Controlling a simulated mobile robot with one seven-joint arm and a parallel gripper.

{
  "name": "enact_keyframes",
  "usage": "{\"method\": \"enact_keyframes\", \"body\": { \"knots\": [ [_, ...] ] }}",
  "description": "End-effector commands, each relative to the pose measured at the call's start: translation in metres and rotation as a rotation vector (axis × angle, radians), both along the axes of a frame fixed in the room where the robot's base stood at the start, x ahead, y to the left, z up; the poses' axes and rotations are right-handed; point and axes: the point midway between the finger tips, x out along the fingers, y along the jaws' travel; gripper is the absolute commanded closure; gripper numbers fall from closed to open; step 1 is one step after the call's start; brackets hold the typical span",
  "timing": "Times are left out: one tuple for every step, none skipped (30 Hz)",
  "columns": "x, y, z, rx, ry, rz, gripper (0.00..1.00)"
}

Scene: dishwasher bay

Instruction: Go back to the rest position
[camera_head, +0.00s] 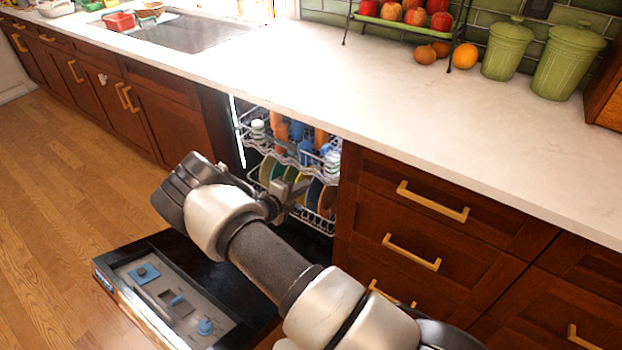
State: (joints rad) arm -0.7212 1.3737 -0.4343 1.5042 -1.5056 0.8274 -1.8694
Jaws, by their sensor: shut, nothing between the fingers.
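My arm reaches from the bottom right up over the open dishwasher door (215,281). My gripper (291,197) is at the far end of the arm, in front of the lower rack (326,226). It is small and partly hidden by my own wrist, and holds nothing that I can see. The upper rack (249,135) holds orange and blue cups and pale items. The lower rack holds several plates (314,196) standing on edge. I cannot tell whether the gripper touches the rack or plates.
Wooden drawers (437,203) stand close to the right of the dishwasher. The white counter (330,75) runs above, with a sink (186,32), a fruit stand (395,22) and green canisters (567,62). The wooden floor (60,200) at left is clear.

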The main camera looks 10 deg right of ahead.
Motion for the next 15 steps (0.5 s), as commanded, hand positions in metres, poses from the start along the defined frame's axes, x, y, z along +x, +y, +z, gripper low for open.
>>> {"method": "enact_keyframes", "body": {
  "knots": [
    [-0.003, 0.003, 0.002, 0.0, 0.0, 0.001, 1.0],
    [-0.004, 0.004, 0.002, 0.0, 0.0, 0.001, 1.0],
    [-0.005, 0.006, 0.003, 0.0, 0.0, 0.001, 1.0],
    [-0.006, 0.006, 0.003, 0.001, 0.0, 0.0, 1.0],
    [-0.006, 0.006, 0.003, 0.001, 0.0, 0.0, 1.0],
    [-0.006, 0.006, 0.003, 0.001, 0.0, 0.0, 1.0],
    [-0.006, 0.006, 0.003, 0.003, -0.001, -0.002, 1.0],
    [-0.007, 0.006, 0.004, 0.007, -0.005, -0.007, 1.0],
    [-0.007, 0.004, 0.007, 0.02, -0.013, -0.019, 1.0],
    [-0.007, 0.002, 0.011, 0.036, -0.025, -0.034, 1.0],
    [-0.008, 0.0, 0.016, 0.058, -0.04, -0.055, 1.0],
    [-0.009, -0.005, 0.025, 0.099, -0.068, -0.095, 1.0],
    [-0.011, -0.009, 0.034, 0.134, -0.094, -0.13, 1.0],
    [-0.013, -0.014, 0.043, 0.178, -0.125, -0.171, 1.0],
    [-0.017, -0.021, 0.057, 0.24, -0.173, -0.235, 1.0]
  ]
}}
